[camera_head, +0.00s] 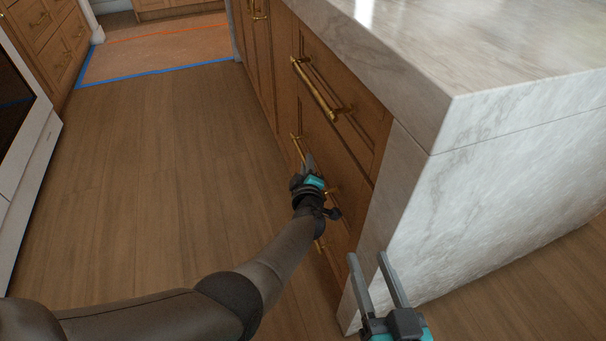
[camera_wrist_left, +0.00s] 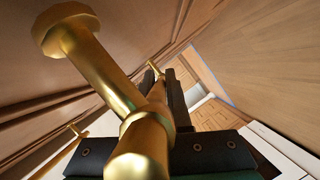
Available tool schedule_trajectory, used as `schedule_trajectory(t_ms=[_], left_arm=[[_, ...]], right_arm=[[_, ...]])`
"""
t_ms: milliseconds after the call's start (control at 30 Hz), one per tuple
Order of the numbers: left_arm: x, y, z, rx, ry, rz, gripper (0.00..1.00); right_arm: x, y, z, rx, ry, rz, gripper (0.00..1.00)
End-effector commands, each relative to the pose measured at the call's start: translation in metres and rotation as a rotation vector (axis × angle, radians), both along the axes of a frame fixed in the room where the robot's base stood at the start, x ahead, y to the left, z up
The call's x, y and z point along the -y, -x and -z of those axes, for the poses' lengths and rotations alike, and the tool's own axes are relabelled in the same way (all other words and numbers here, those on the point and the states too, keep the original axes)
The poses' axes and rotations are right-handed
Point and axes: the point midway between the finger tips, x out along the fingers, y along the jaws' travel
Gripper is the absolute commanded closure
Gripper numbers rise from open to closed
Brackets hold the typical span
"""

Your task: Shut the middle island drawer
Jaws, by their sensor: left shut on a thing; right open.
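The wooden island has a stack of drawers with gold bar handles. The middle drawer (camera_head: 322,172) looks about level with the fronts around it; a small gap cannot be told. Its gold handle (camera_head: 296,146) is partly hidden by my left gripper (camera_head: 309,164), which is shut on it. In the left wrist view the handle (camera_wrist_left: 105,72) fills the near picture, with the dark fingers (camera_wrist_left: 174,98) at its bar and the wooden front on the left. My right gripper (camera_head: 368,258) is open and empty, low in front of the island's marble end.
The top drawer's handle (camera_head: 320,90) sticks out above my left gripper. The marble countertop (camera_head: 480,45) overhangs at the right, with a marble side panel (camera_head: 500,190) below. Wooden floor (camera_head: 160,170) to the left is clear. A white appliance (camera_head: 25,170) stands far left.

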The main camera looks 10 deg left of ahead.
Motion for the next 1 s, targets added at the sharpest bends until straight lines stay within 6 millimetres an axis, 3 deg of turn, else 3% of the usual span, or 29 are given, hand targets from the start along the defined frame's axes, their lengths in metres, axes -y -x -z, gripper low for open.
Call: schedule_trajectory(t_ms=[267,300,533,1000], left_arm=[[-0.0013,-0.0057,0.0015,-0.004,-0.002,-0.002,1.00],[-0.0013,-0.0056,0.0015,-0.004,-0.002,-0.002,0.80],[-0.0010,-0.0059,0.0008,-0.002,-0.001,-0.002,0.55],[-0.0007,-0.0041,-0.0022,-0.002,0.000,-0.001,0.54]], right_arm=[[-0.0015,0.0021,-0.0027,0.030,-0.020,0.002,0.50],[-0.0015,0.0021,-0.0027,0.030,-0.020,0.002,0.50],[-0.0014,0.0020,-0.0026,0.029,-0.020,0.002,0.50],[0.0015,-0.0019,-0.0010,-0.012,0.010,0.001,0.50]])
